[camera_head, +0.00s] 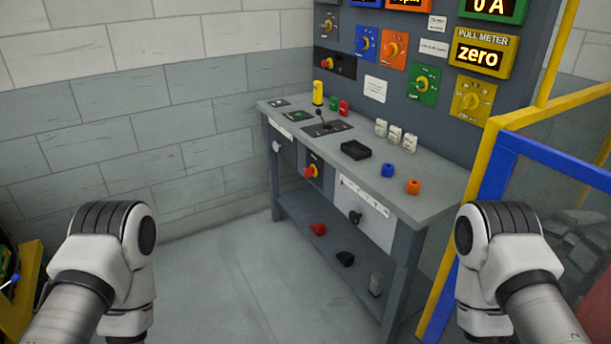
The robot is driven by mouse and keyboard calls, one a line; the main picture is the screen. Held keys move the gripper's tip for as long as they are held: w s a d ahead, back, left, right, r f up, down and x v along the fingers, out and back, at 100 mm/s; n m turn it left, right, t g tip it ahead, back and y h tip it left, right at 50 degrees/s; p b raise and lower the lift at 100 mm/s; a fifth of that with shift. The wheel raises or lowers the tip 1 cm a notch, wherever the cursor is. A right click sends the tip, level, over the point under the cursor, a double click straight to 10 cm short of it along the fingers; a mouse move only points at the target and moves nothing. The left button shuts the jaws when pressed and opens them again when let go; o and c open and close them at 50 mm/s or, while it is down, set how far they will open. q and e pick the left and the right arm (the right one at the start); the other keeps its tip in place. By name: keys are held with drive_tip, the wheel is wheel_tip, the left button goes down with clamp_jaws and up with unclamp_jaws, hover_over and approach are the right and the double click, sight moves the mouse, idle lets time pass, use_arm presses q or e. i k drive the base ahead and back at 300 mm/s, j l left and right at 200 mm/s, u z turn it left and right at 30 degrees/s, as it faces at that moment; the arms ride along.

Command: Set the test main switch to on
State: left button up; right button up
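A bench (427,203) with a dark upright panel (450,116) stands ahead. A similar red and yellow switch (328,64) sits on a black plate at the panel's left. Labels are too small to read, so I cannot tell which one is the test main switch, or its position. Only links of my arms show at the lower left and lower right; both grippers are out of view.
Blue, orange, green and yellow dial plates cover the panel. A lever (321,122), a yellow cylinder (318,93), a black block (355,150) and small coloured pieces stand on the bench. A yellow and blue frame (500,170) bounds the right. Floor (215,275) before the bench is clear.

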sight(309, 171)
drive_tip(key=i+j+z, duration=0.15)
drive_tip(key=z, duration=0.2)
drive_tip(key=i+j+z, duration=0.15)
drive_tip(key=z, duration=0.2)
drive_tip(key=i+j+z, duration=0.15)
drive_tip(key=z, duration=0.15)
drive_tip(key=i+j, duration=0.15)
drive_tip(key=j, duration=0.25)
drive_tip(key=i+j+z, duration=0.1)
drive_tip(key=j, duration=0.25)
drive_tip(key=i+j, duration=0.2)
drive_tip(key=j, duration=0.2)
drive_tip(key=i+j+z, duration=0.1)
drive_tip(key=j, duration=0.25)
drive_tip(key=i+j+z, duration=0.1)
drive_tip(key=j, duration=0.3)
drive_tip(key=i+j, duration=0.15)
drive_tip(key=j, duration=0.25)
